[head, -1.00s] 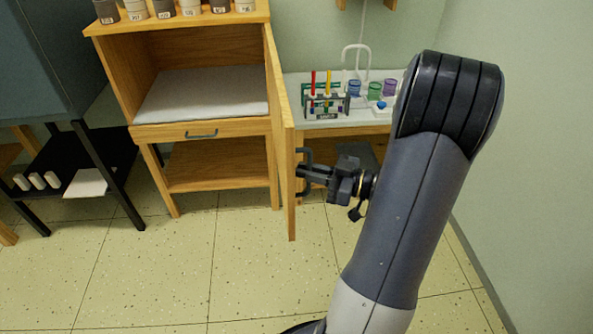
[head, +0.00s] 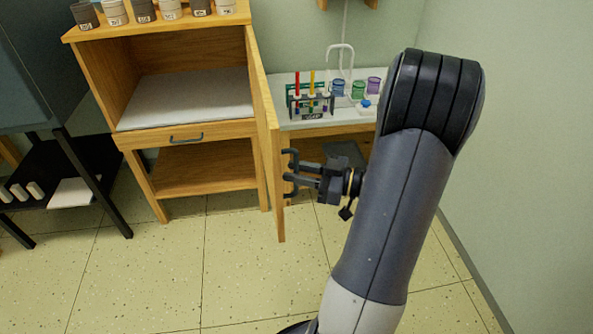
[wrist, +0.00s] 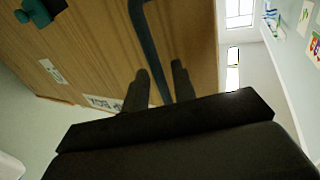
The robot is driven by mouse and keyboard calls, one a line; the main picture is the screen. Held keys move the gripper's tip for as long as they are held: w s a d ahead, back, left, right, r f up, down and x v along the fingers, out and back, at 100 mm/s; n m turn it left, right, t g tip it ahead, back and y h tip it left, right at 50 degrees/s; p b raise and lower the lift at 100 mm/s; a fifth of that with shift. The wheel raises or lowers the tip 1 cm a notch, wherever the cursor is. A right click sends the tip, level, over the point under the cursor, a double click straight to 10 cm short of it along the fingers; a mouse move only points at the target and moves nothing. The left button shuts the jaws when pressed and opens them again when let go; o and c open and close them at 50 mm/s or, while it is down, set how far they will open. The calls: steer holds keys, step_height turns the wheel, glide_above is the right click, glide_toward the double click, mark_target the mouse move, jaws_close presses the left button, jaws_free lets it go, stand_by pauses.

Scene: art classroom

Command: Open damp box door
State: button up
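The damp box is a wooden cabinet (head: 190,133) in the head view, with its upper compartment open and a pale slab (head: 185,97) inside. Its door (head: 267,140) stands swung wide open at the cabinet's right side, seen nearly edge-on. A dark bar handle (head: 289,153) is on the door's outer face. My gripper (head: 291,181) is at this handle. In the wrist view the handle (wrist: 150,40) runs between my two fingers (wrist: 161,68), with narrow gaps beside it, so the fingers look parted around it. A door label (wrist: 105,103) is partly hidden by a finger.
A counter (head: 350,117) with a test-tube rack (head: 310,103) and coloured cups stands behind the door. Several pots (head: 143,10) sit on the cabinet top. A dark rack (head: 95,160) is at left, a wall at right. The floor in front (head: 150,270) is clear.

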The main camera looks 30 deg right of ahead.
steer(key=p+v, duration=0.1)
steer(key=v, duration=0.9)
steer(key=shift+s+d, duration=0.15)
steer(key=shift+s, duration=0.05)
steer(key=b+x, duration=0.1)
steer(key=x, duration=1)
stand_by(0.4)
